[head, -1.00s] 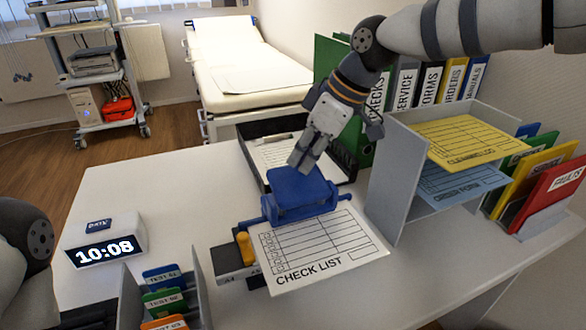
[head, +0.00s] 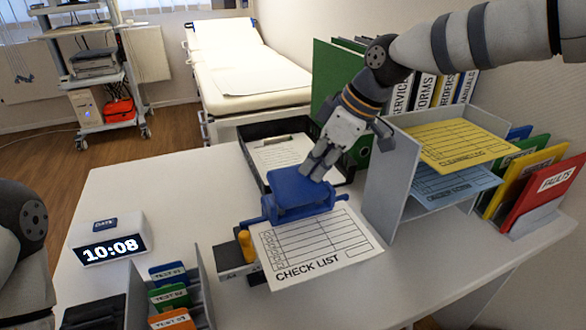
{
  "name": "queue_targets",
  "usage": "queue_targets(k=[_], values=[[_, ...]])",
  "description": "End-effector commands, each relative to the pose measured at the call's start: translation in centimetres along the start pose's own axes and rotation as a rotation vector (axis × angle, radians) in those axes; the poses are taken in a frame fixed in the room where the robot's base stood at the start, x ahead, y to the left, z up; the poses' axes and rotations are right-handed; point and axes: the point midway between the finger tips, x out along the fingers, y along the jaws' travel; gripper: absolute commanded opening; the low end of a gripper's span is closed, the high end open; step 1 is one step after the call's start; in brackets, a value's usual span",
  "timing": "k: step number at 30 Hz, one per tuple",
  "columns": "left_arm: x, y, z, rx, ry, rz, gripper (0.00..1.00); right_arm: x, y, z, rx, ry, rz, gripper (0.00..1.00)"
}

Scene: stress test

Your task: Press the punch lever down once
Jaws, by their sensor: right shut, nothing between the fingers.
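The hole punch has a blue lever (head: 298,189) on top and a dark base at the left. A white check list sheet (head: 318,248) lies in front of it, with its far edge at the punch. My right gripper (head: 316,172) is shut and empty. Its fingertips are at the right rear part of the lever's top. I cannot tell whether they touch it. The lever appears raised at the back. Of my left arm, only a link shows at the left edge; its gripper is out of view.
A black tray (head: 250,160) with a clipboard lies behind the punch. A grey paper rack (head: 388,190) stands close on the right, with binders behind. A clock (head: 108,240) and a card holder (head: 203,285) stand at the left. The table is bare at far left.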

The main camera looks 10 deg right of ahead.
Motion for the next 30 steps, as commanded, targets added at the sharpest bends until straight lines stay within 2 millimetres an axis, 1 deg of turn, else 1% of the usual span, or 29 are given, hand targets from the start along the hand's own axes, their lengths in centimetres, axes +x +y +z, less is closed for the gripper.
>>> queue_targets(k=[1,6,8,10,11,14,18,21,25,27,30], values=[[-0.1,0.0,-0.1,0.000,0.003,0.000,0.37,0.2,0.0,0.7,0.002,-0.013,-0.005,0.00],[0.1,0.0,0.1,0.000,-0.005,0.000,0.37,0.5,0.1,0.7,0.004,-0.012,-0.007,0.00],[0.1,0.0,0.1,0.000,-0.006,0.000,0.37,0.4,0.1,0.6,0.004,-0.010,-0.005,0.00],[0.1,0.0,0.1,0.000,-0.005,0.000,0.37,-0.2,0.2,0.5,0.004,-0.008,-0.003,0.00],[0.1,0.0,0.1,0.000,-0.005,0.000,0.37,-0.7,0.2,0.5,0.004,-0.007,-0.002,0.00],[0.1,0.0,0.1,0.000,-0.004,0.000,0.37,-2.9,0.2,0.4,0.003,-0.004,0.002,0.00],[0.1,0.0,0.1,0.000,-0.002,0.000,0.37,-6.6,0.2,0.4,0.002,-0.003,0.003,0.00],[0.0,0.0,0.1,0.000,-0.002,0.000,0.37,-8.8,0.1,0.4,0.003,-0.002,0.003,0.00],[0.0,0.0,0.1,0.000,-0.002,0.000,0.37,-10.8,0.1,0.4,0.002,-0.003,0.000,0.00],[0.0,0.0,0.1,0.000,-0.002,0.000,0.37,-11.6,0.0,0.5,0.002,-0.004,0.000,0.00],[0.0,0.0,0.1,0.000,-0.002,0.000,0.37,-12.0,0.0,0.5,0.002,-0.004,-0.001,0.00]])
